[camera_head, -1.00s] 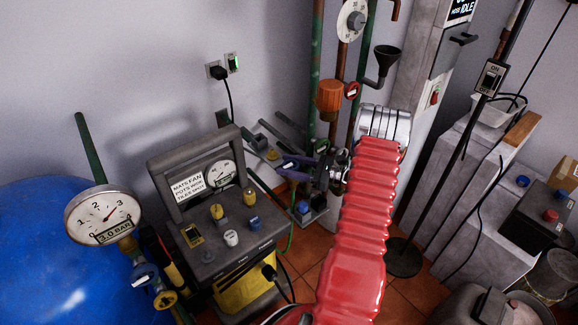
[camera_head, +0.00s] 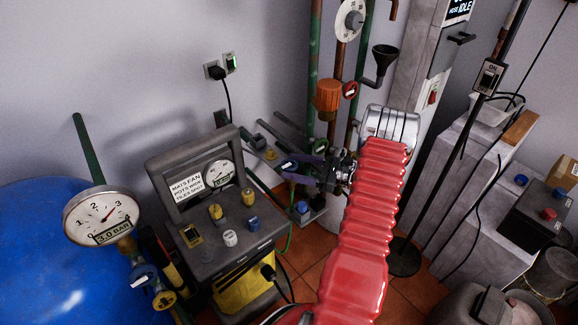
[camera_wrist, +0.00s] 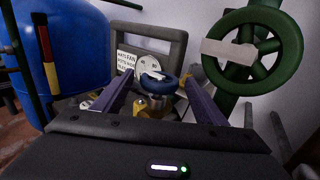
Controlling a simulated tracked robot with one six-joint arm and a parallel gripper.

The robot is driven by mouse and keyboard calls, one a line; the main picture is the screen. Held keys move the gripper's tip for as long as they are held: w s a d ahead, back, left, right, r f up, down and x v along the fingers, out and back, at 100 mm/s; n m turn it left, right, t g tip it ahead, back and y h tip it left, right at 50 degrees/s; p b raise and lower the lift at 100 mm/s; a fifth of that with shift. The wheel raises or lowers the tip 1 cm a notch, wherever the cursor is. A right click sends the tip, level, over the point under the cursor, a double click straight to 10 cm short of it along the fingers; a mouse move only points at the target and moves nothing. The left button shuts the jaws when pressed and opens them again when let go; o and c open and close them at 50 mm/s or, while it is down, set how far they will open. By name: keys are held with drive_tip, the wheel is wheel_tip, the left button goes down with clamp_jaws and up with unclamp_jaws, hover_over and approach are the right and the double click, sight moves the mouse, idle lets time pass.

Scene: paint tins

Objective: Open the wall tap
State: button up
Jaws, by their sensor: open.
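A tap with a blue knob on a brass body (camera_wrist: 156,84) stands in the wrist view, between the two purple fingers of my gripper (camera_wrist: 154,92). The fingers are apart, one on each side of it; I cannot tell whether either touches it. The knob looks unclasped. In the head view my gripper (camera_head: 299,167) reaches left from the end of my red arm, near the wall corner, with a small blue part (camera_head: 289,165) at its fingers. My fingers and wrist partly hide that area.
A green handwheel (camera_wrist: 247,50) stands close right of my gripper in the wrist view. Pipes with an orange part (camera_head: 328,96) rise behind it. A grey-yellow machine (camera_head: 215,215), a pressure gauge (camera_head: 101,213) and a blue tank (camera_head: 40,260) stand at left.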

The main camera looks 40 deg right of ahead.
drive_tip(key=v, duration=1.1)
drive_tip(key=shift+s+d, duration=0.1)
drive_tip(key=s+a+f+n+g, duration=0.3)
drive_tip(key=a+f+g, duration=0.1)
drive_tip(key=a+f, duration=0.15)
drive_tip(key=s+a+r+n+g, duration=0.2)
drive_tip(key=a+r+n+g, duration=0.1)
drive_tip(key=a+n+g, duration=0.4)
drive_tip(key=s+a+r+n+h, duration=0.2)
drive_tip(key=a+r+n+h, duration=0.2)
drive_tip(key=a+r+n, duration=0.6)
drive_tip(key=s+a+r+n+t+h, duration=0.1)
drive_tip(key=s+a+r+n+h, duration=0.2)
drive_tip(key=a+r+n, duration=0.7)
drive_tip(key=a+r+h, duration=0.2)
drive_tip(key=a+r, duration=0.5)
drive_tip(key=a, duration=0.5)
drive_tip(key=shift+r, duration=0.4)
